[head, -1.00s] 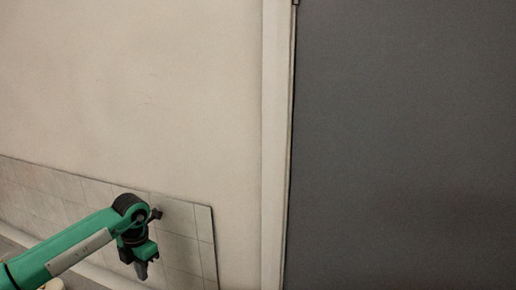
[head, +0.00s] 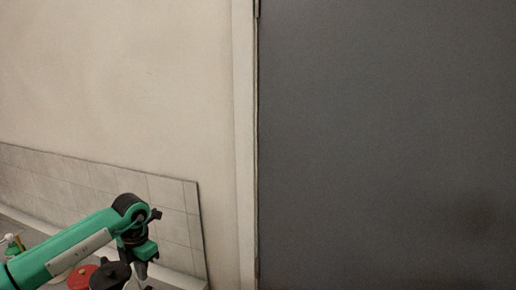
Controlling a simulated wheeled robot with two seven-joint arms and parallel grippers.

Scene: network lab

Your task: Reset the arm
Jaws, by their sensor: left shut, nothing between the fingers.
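My left arm (head: 75,247), green with black joints, comes in from the lower left in the head view. Its gripper (head: 142,271) hangs downward at the arm's end, shut with nothing held. It shows in front of the tiled panel low on the wall. The fingertips are small and dark in the picture. My right gripper is out of view.
A large dark grey door (head: 390,140) with a pale frame (head: 245,150) fills the right. A beige wall (head: 115,80) with a tiled panel (head: 170,205) stands at left. A red item (head: 81,277) and a dark round item (head: 110,274) show below my arm.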

